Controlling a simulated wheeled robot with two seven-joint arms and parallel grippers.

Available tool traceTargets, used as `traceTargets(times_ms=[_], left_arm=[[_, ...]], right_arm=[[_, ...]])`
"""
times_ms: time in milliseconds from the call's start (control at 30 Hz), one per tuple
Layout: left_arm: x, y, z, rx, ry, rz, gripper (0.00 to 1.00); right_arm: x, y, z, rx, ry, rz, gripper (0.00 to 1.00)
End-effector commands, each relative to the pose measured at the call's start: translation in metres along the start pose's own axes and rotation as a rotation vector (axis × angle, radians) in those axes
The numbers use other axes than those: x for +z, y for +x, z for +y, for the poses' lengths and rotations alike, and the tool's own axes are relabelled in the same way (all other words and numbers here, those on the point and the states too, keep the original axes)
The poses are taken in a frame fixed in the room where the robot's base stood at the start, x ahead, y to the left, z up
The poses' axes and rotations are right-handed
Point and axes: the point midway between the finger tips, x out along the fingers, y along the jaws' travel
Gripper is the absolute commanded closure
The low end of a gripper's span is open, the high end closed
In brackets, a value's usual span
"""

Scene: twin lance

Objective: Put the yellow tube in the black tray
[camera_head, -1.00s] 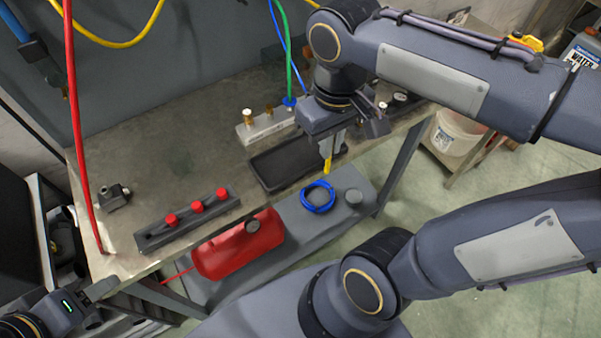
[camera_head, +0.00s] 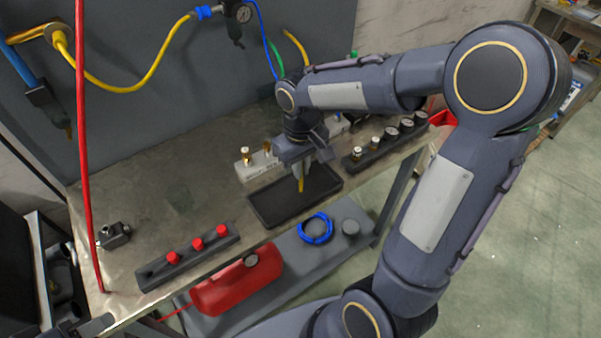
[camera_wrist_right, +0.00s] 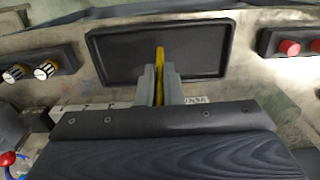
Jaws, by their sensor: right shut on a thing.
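The black tray (camera_head: 273,213) lies on the workbench near its front edge. My right gripper (camera_head: 299,170) is above the tray, pointing down, and is shut on the yellow tube (camera_head: 301,184), whose end sticks out below the fingertips. In the right wrist view the tube (camera_wrist_right: 159,62) shows between the two fingers (camera_wrist_right: 160,84), in front of the tray (camera_wrist_right: 205,60). I cannot tell whether the tube's tip touches the tray floor. Part of my left gripper (camera_head: 95,325) shows at the lower left edge, and its fingers are not clear.
A rail with red knobs (camera_head: 190,255) lies left of the tray. A block with brass fittings (camera_head: 258,163) stands behind it. A rail of gauges (camera_head: 385,140) is to the right. A red hose (camera_head: 83,150) hangs at the left. A red tank (camera_head: 237,288) sits below the bench.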

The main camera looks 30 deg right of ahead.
Motion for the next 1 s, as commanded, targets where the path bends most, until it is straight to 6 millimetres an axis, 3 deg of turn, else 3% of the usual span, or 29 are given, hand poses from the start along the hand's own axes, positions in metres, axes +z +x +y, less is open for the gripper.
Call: traceTargets(times_ms=[200,467,500,633,1000], left_arm=[[0.000,-0.001,0.000,0.000,0.000,0.000,0.50],[0.000,-0.001,0.000,0.000,0.000,0.000,0.50],[0.000,-0.001,0.000,0.000,0.000,0.000,0.50],[0.000,-0.001,0.000,0.000,0.000,0.000,0.50],[0.000,-0.001,0.000,0.000,0.000,0.000,0.50]], right_arm=[[-0.003,0.030,0.001,0.000,0.000,-0.004,1.00],[-0.003,0.035,0.001,0.000,0.000,-0.001,1.00],[-0.003,0.035,0.001,0.000,0.000,-0.001,0.91],[-0.003,0.035,0.001,0.000,0.000,-0.001,0.73],[-0.004,0.029,0.001,0.001,0.000,0.002,0.72]])
